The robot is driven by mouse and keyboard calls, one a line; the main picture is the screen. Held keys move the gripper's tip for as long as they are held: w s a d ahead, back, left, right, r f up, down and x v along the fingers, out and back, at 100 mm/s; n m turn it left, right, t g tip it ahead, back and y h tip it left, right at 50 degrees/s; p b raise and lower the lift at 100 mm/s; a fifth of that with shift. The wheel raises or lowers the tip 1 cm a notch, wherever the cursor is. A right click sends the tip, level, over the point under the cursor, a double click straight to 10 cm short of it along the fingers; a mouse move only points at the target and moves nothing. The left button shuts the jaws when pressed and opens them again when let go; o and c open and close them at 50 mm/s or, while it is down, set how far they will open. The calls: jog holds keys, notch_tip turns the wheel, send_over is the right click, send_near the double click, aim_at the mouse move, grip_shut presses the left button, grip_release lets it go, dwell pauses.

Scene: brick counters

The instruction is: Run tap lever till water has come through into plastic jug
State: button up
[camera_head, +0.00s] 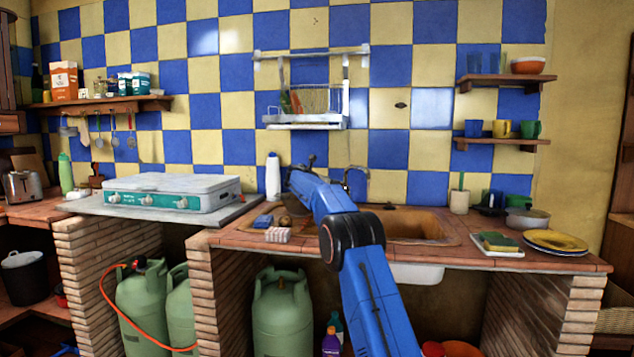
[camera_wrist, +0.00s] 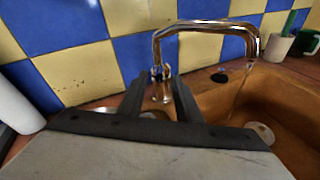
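The chrome tap (camera_wrist: 205,28) rises from the sink's back edge in the wrist view, its spout curving right over the basin. It also shows in the head view (camera_head: 358,173), to the right of my arm. A faint thin streak below the spout may be water. The tap's small lever and base (camera_wrist: 161,84) show between the two dark fingers of my gripper (camera_wrist: 158,82). The fingers are apart, with a gap around the tap base; contact cannot be told. I cannot make out a plastic jug in either view.
The orange-brown sink (camera_head: 405,222) has a pale round drain (camera_wrist: 260,132). A white bottle (camera_head: 272,178) stands left of my arm. A sponge (camera_head: 497,241) and yellow plates (camera_head: 555,241) lie on the right counter. A dish rack (camera_head: 307,120) hangs above.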

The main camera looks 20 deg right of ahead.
jog(key=v, duration=1.2)
jog(key=shift+s, duration=0.15)
dwell(2.7)
